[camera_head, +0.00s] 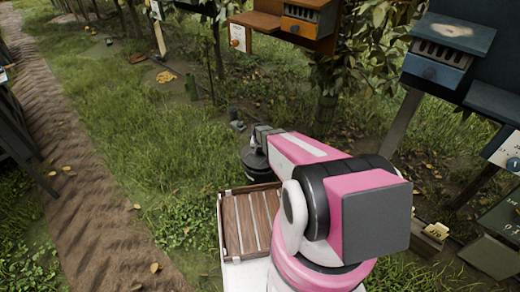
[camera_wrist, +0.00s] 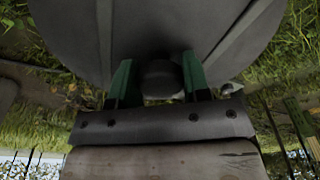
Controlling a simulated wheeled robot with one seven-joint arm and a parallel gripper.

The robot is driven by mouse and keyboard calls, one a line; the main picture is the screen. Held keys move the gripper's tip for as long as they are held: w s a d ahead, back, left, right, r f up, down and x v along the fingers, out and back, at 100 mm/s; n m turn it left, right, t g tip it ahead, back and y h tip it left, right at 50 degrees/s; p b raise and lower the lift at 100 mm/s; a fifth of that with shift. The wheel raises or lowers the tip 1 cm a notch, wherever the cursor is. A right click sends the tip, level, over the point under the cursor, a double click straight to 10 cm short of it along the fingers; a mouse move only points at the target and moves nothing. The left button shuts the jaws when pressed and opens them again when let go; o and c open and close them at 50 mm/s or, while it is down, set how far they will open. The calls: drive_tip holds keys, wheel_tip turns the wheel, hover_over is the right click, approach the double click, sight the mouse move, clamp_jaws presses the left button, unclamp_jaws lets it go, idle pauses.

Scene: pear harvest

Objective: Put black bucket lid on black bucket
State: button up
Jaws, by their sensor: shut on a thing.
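The black bucket (camera_head: 262,176) stands in the grass at the centre of the head view, beyond the wooden slatted surface. The black bucket lid (camera_head: 252,159) is at the bucket's top, under my gripper (camera_head: 262,137). In the wrist view the lid (camera_wrist: 160,30) is a large dark disc. Its round knob (camera_wrist: 160,80) sits between the green fingers of my gripper (camera_wrist: 158,82), which is shut on it. My arm hides part of the bucket. I cannot tell whether the lid rests on the rim or is slightly above it.
A wooden slatted surface (camera_head: 232,228) lies just in front of the bucket. An orange-brown box (camera_head: 300,20) and a blue box (camera_head: 440,55) stand on posts behind. Open grass and a dirt path (camera_head: 75,150) lie left.

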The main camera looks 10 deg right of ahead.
sight(260, 154)
drive_tip(key=shift+f, duration=1.8)
drive_tip(key=o, duration=1.1)
drive_tip(key=shift+c, duration=0.2)
drive_tip(key=shift+r, duration=0.1)
drive_tip(key=shift+r, duration=2.9)
